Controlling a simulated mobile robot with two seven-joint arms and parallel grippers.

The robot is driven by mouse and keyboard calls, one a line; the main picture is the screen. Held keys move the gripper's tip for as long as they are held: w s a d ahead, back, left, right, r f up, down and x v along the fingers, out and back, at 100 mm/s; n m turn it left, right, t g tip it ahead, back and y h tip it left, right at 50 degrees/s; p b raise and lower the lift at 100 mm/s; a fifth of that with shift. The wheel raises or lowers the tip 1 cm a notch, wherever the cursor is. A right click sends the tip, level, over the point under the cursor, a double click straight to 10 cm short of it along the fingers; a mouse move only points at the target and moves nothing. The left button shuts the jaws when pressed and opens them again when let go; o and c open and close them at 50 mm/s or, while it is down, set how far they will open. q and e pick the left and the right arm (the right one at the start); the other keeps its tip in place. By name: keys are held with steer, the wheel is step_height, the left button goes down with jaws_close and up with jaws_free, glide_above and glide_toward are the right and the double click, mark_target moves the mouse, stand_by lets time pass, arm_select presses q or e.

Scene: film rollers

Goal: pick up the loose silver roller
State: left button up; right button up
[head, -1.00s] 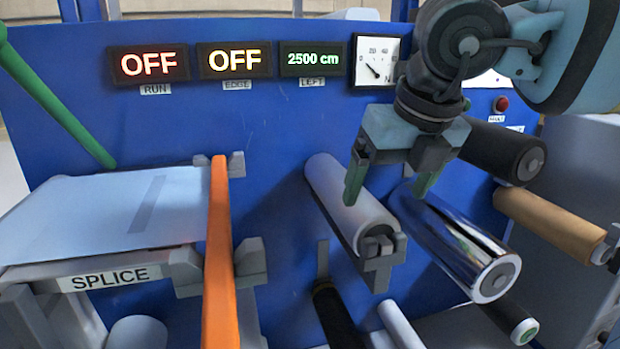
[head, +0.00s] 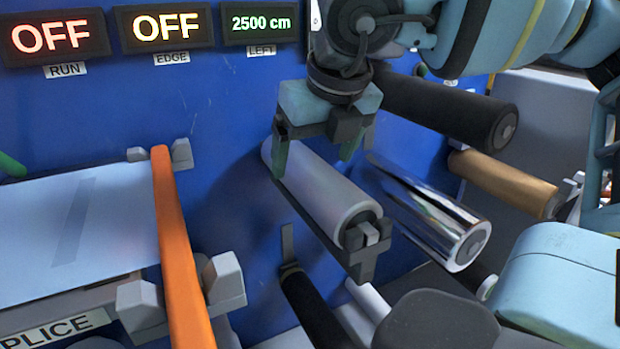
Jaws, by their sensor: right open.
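A matte silver-grey roller (head: 318,188) slants out from the blue panel, its near end at a dark grey bracket (head: 362,264). A shiny chrome roller (head: 425,212) lies to its right, apart from it. I cannot tell for certain which of the two is the loose one. My right gripper (head: 316,157) is open and points down over the far part of the matte roller. One green finger shows on each side of that roller; contact is not clear. My left gripper is not in view.
A black roller (head: 450,108) and a tan roller (head: 505,184) stick out at the right. A lower black roller (head: 315,312) is below the bracket. An orange bar (head: 178,245) crosses the splice table (head: 110,225) at left. The blue panel (head: 225,110) stands behind.

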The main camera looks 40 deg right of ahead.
mark_target(316, 161)
steer(key=shift+f, duration=0.45)
steer(key=x, duration=0.3)
steer(key=shift+w+d+p, duration=0.15)
steer(key=shift+w+p, duration=0.05)
steer(key=shift+p, duration=0.2)
steer(key=shift+w+f, duration=0.15)
steer(key=shift+f, duration=0.3)
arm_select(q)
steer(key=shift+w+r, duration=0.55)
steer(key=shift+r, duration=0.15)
arm_select(e)
steer(key=shift+c, duration=0.6)
steer(key=c, duration=1.4)
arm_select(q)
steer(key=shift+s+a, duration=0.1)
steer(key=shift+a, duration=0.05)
arm_select(e)
steer(key=shift+o, duration=0.2)
steer(key=shift+d+r, duration=0.2)
